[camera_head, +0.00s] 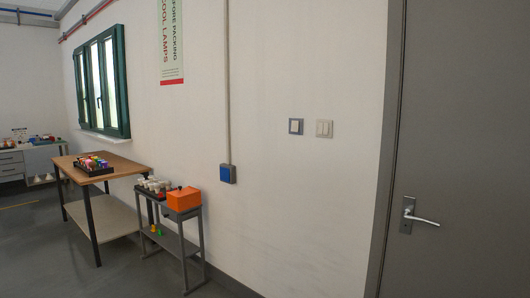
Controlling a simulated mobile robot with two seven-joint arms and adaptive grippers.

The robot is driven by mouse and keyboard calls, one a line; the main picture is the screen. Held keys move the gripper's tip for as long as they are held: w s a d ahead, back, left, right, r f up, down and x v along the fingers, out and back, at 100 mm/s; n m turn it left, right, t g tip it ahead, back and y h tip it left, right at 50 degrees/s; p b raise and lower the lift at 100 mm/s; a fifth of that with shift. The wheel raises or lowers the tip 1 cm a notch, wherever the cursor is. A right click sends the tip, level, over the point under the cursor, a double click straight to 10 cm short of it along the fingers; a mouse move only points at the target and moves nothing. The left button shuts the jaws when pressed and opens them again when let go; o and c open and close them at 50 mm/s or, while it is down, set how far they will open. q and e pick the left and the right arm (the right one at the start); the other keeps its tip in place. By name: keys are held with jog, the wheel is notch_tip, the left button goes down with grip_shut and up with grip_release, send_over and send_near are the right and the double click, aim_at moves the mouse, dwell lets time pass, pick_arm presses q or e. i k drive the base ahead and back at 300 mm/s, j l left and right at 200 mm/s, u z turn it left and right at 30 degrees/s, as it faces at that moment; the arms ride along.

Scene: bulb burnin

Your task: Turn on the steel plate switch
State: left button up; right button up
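Two wall switches sit side by side on the white wall, left of the door. The left one (296,126) has a grey, metal-looking plate around a single pale rocker; it looks like the steel plate switch. The right one (324,128) is off-white with what looks like two narrow rockers. I cannot tell from here which way any rocker is tipped. Neither of my grippers is in view.
A grey door (470,120) with a lever handle (418,218) is at the right. A blue box (227,173) ends a wall conduit. A grey stand (183,217) carries an orange box (184,199); a wooden table (118,167) stands farther left. Floor below the switches looks clear.

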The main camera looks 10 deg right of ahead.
aim_at(295, 126)
jog(key=i+l+u, duration=0.25)
jog(key=i+l, duration=0.25)
jog(key=i+l+u, duration=0.25)
jog(key=i+l, duration=0.25)
jog(key=l, duration=0.15)
jog(key=i+l+u, duration=0.3)
jog(key=l, duration=0.4)
jog(key=i+l+u, duration=0.1)
jog(key=i+l, duration=0.2)
jog(key=i+l+u, duration=0.15)
jog(key=l, duration=0.3)
